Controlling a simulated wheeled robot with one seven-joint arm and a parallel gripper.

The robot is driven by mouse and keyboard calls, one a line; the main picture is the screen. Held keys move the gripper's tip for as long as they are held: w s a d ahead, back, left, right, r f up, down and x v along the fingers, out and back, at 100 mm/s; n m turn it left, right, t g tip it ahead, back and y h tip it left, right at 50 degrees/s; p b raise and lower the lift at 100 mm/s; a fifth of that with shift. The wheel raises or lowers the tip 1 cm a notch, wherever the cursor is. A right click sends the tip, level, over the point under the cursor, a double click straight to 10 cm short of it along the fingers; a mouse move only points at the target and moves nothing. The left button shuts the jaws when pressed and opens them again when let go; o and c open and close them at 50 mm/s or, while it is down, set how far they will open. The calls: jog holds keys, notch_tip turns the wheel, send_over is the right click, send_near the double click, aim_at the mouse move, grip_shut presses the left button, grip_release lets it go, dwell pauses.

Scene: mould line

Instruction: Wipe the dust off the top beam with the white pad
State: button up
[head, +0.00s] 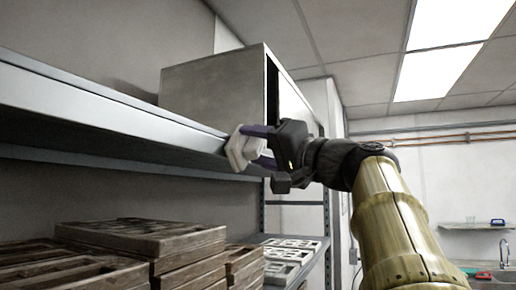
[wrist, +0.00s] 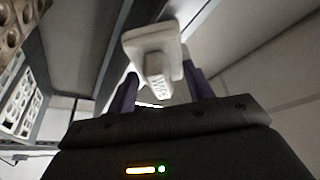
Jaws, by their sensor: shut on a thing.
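The white pad (head: 238,150) is between the fingers of my gripper (head: 258,148), at the right end of the top beam in the head view. The pad also shows in the wrist view (wrist: 152,52), with raised lettering on its grip block between the two purple fingers. My gripper is shut on this block. The top beam (head: 110,108) is a long grey metal shelf edge running from the left to the pad. The pad is at the beam's front face; I cannot tell whether it touches. No dust can be made out on the visible face.
Stacked wooden moulds (head: 140,238) stand on the lower shelf at left. Paler moulds (head: 290,250) lie on a rack further back. A grey cabinet (head: 215,85) stands behind the beam's end. A sink (head: 492,282) is at the far right.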

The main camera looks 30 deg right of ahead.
jog(key=shift+s+d, duration=0.9)
jog(key=shift+s, duration=0.2)
jog(key=shift+s+d, duration=0.9)
jog(key=shift+s, duration=0.2)
jog(key=shift+s+d, duration=0.95)
jog(key=shift+s, duration=0.25)
jog(key=shift+w, duration=0.1)
